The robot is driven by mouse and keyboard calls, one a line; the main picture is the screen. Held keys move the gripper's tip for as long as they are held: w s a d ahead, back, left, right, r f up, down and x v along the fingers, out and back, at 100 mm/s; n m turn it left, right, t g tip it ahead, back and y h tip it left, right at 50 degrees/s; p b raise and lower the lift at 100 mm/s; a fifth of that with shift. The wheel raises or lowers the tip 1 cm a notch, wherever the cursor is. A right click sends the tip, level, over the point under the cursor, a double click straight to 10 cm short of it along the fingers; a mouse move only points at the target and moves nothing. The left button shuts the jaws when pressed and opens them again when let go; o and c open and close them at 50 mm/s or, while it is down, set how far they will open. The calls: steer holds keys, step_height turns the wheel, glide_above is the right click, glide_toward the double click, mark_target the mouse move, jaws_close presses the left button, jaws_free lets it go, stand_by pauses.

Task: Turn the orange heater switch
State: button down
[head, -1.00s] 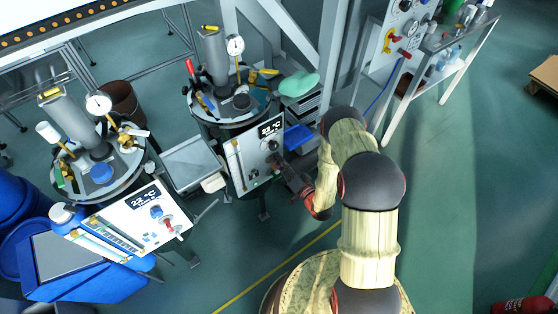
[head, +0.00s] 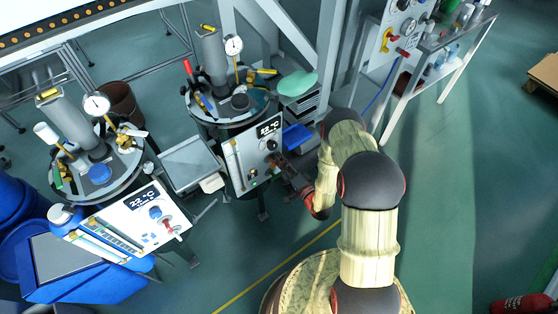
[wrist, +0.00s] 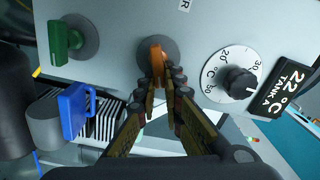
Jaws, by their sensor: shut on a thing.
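The orange heater switch (wrist: 157,57) sits on a round grey base on the light panel, at the upper middle of the wrist view. My gripper (wrist: 161,82) has its two fingers closed around the lower part of the switch. The switch handle points roughly down in that view, between the fingertips. In the head view my gripper (head: 284,168) is at the panel (head: 252,160) of the middle tank, and the switch is too small and covered to make out there.
A green switch (wrist: 65,40) is left of the orange one, and a black knob (wrist: 240,82) with a temperature dial is right of it. A display (wrist: 286,88) reads 22 °C, Tank A. A blue handle (wrist: 75,108) juts out below the green switch.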

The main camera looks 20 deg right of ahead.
steer(key=shift+s+d+f+m, duration=0.1)
steer(key=shift+f+m, duration=0.2)
steer(key=shift+m, duration=0.35)
steer(key=shift+s+f+m, duration=0.1)
steer(key=shift+f+m, duration=0.2)
steer(key=shift+m, duration=0.35)
steer(key=shift+f+m, duration=0.1)
steer(key=shift+m, duration=0.4)
steer(key=c, duration=2.2)
jaws_free()
steer(key=shift+o, duration=1.4)
steer(key=shift+w, duration=0.15)
steer(key=shift+r, duration=0.2)
steer(key=v, duration=1.2)
